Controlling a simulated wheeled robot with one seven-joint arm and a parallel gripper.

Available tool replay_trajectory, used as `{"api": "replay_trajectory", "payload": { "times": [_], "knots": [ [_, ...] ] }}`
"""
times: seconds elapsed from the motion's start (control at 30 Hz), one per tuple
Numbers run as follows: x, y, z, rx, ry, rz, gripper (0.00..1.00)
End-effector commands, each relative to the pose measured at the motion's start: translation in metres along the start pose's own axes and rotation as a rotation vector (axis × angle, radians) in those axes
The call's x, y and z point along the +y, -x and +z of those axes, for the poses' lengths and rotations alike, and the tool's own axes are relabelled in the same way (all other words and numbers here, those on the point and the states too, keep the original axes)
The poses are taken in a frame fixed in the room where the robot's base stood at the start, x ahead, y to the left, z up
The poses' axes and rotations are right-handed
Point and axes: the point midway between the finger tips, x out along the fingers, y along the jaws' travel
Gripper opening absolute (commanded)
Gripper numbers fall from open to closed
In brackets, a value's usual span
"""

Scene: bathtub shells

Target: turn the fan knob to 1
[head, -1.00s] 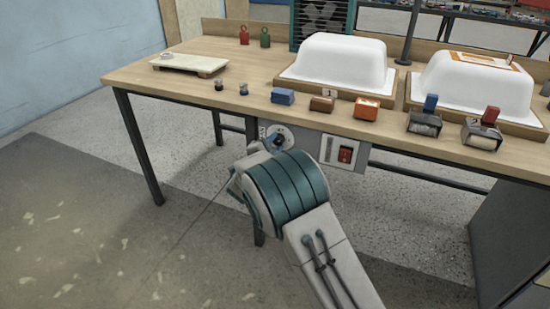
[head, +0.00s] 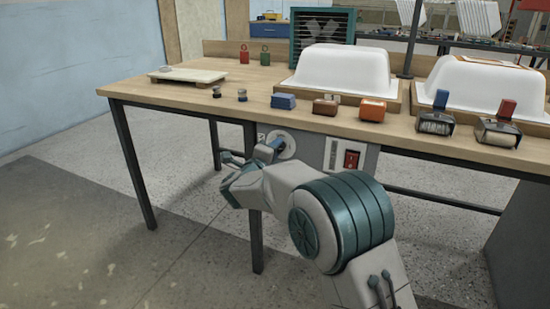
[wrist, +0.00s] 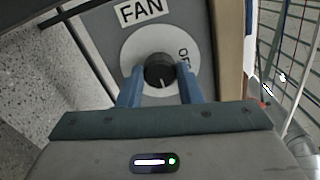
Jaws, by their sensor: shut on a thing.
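The fan knob (wrist: 159,66) is a round black knob with a short white mark, on a pale round dial (wrist: 128,57). In the wrist view the mark points down the picture, toward my gripper's palm. The letters "OF" show at the dial's right, the rest cut off from sight; I see no 1. A "FAN" label (wrist: 140,11) is above the dial. My gripper (wrist: 159,78) is shut on the knob, one blue finger on each side. In the head view, my gripper (head: 268,150) is at the dial (head: 284,144) under the table's front edge; the knob is mostly hidden.
A red rocker switch (head: 352,159) is on the panel right of the dial. Above is the wooden tabletop (head: 180,95) with small blocks, two white tub shells (head: 342,70) and a vented teal box (head: 322,35). A table leg (head: 255,210) stands just below the gripper. Floor at left is clear.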

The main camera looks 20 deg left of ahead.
Motion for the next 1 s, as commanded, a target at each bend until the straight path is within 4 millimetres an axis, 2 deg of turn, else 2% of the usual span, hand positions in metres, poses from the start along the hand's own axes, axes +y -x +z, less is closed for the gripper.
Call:
{"api": "replay_trajectory", "payload": {
  "times": [0.53, 0.57, 0.6, 0.63, 1.0],
  "knots": [
    [0.0006, 0.0, -0.0003, 0.001, -0.024, 0.002, 0.09],
    [0.0007, 0.0, -0.0003, 0.001, -0.024, 0.002, 0.37],
    [0.0007, 0.0, -0.0003, 0.001, -0.024, 0.002, 0.48],
    [0.0006, 0.0, -0.0003, 0.001, -0.024, 0.002, 0.54],
    [-0.0008, 0.0053, 0.0006, 0.0, -0.024, 0.001, 0.54]
  ]
}}
